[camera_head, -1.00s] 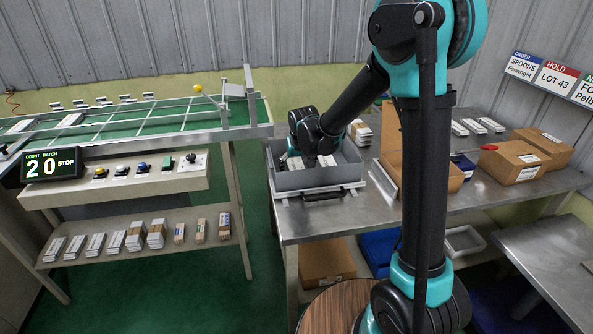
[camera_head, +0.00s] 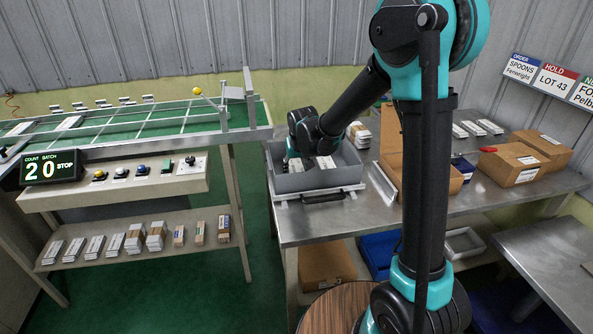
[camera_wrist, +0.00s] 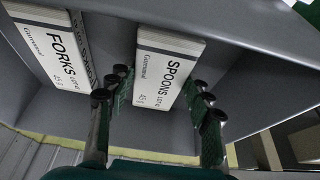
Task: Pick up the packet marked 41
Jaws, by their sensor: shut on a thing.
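The grey bin (camera_head: 335,181) on the steel table holds two flat white packets. In the wrist view one packet (camera_wrist: 168,68) is printed SPOONS and the other packet (camera_wrist: 48,55) FORKS; their small lot numbers are too blurred to read surely. My gripper (camera_wrist: 165,92) is shut on the SPOONS packet, one finger on each long side. In the head view my gripper (camera_head: 291,154) is down inside the bin at its left, over the SPOONS packet (camera_head: 295,166). The FORKS packet (camera_head: 325,162) lies to its right. I cannot tell whether the held packet is off the bin floor.
The bin walls stand close around my gripper. An open cardboard box (camera_head: 450,178) and closed cartons (camera_head: 513,165) stand to the right on the table. The green conveyor (camera_head: 130,115) is at the left. A sign (camera_head: 553,80) reads HOLD LOT 43.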

